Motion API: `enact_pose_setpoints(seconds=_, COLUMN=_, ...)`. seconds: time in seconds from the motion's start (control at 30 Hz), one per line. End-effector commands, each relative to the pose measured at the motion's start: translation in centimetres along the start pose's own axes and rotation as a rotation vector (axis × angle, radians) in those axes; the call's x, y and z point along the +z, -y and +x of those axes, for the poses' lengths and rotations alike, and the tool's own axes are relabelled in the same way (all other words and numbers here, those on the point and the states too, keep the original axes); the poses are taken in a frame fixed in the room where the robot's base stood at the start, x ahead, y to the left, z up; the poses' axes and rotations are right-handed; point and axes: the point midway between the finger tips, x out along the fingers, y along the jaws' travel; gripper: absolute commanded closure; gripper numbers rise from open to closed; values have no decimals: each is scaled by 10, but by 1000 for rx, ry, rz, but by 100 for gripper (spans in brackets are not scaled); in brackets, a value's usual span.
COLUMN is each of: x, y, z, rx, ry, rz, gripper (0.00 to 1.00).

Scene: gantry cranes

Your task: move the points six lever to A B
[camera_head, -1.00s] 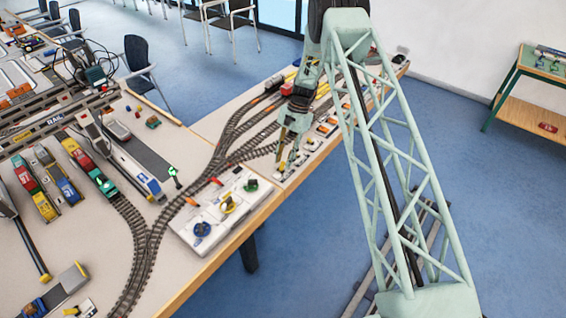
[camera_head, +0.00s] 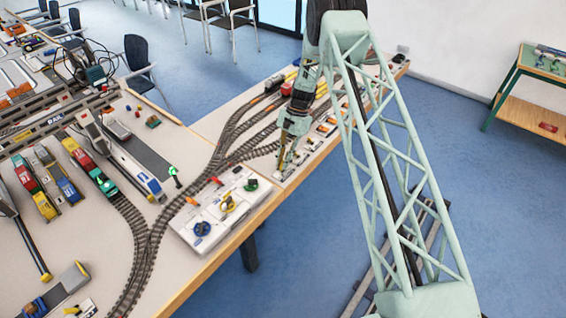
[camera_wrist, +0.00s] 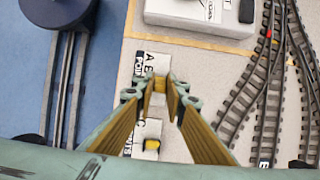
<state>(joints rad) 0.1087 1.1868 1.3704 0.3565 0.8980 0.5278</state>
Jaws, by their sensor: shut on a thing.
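The label's number is not readable. In the head view my gripper (camera_head: 282,160) is low over the row of lever plates beside the tracks.
Another plate with a yellow part (camera_wrist: 152,132) lies close beside the fingers. A white control box (camera_head: 215,212) with coloured knobs stands near. Branching tracks (camera_head: 232,140) run alongside. Blue floor lies beyond the table edge.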

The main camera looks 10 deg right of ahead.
Motion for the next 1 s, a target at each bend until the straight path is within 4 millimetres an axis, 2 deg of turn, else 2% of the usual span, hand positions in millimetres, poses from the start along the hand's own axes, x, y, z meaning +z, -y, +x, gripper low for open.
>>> enact_pose_setpoints(seconds=0.37, x=2, y=0, z=0, rx=1, ry=-44, rz=0, gripper=99)
enact_pose_setpoints(seconds=1.0, x=11, y=0, z=2, rx=0, ry=-265, rz=-3, gripper=99)
